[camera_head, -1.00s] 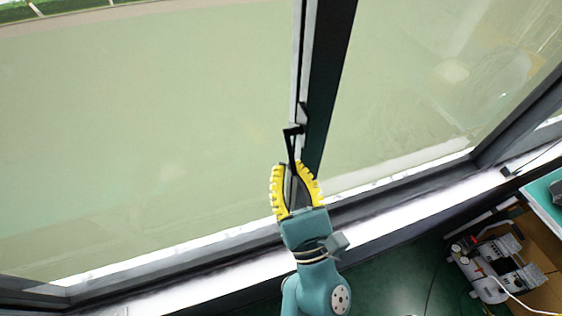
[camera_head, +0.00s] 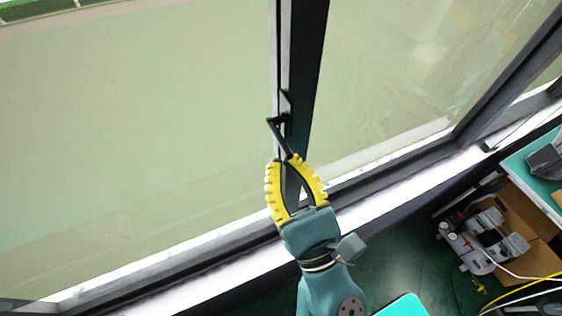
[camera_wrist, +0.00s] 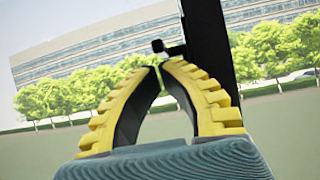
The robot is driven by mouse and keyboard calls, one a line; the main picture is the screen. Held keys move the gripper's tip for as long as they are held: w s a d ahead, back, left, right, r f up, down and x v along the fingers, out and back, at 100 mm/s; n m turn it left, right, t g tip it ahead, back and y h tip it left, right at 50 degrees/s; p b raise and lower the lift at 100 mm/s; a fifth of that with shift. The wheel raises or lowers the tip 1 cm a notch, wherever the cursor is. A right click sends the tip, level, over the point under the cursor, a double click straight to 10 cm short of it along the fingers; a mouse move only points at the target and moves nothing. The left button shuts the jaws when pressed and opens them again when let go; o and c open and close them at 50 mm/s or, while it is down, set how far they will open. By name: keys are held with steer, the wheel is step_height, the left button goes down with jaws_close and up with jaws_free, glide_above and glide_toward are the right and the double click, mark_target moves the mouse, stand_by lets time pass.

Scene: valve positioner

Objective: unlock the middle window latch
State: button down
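The middle window latch (camera_head: 279,138) is a thin black lever on the dark upright window post. In the head view it slants down and right, and its lower end meets my gripper's fingertips (camera_head: 285,161). In the wrist view, a dark latch part (camera_wrist: 172,48) with a round end shows just beyond the fingertips (camera_wrist: 160,66). The two yellow-ribbed fingers lean inward with their tips close together. Whether the tips pinch the lever or only touch it is not clear. The lever's lower end is partly hidden by the fingertips.
The dark window post (camera_head: 305,75) stands right behind the latch, with large panes on either side. A pale sill (camera_head: 225,262) runs below. A compressor-like machine (camera_head: 485,240) and a cardboard box (camera_head: 530,225) stand at lower right, by a teal-topped table (camera_head: 545,160).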

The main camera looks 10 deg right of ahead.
steer(key=shift+s+r, duration=0.15)
steer(key=shift+r, duration=0.25)
stand_by(0.4)
steer(key=s+d+r+b, duration=0.2)
steer(key=s, duration=0.9)
steer(key=shift+d, duration=0.4)
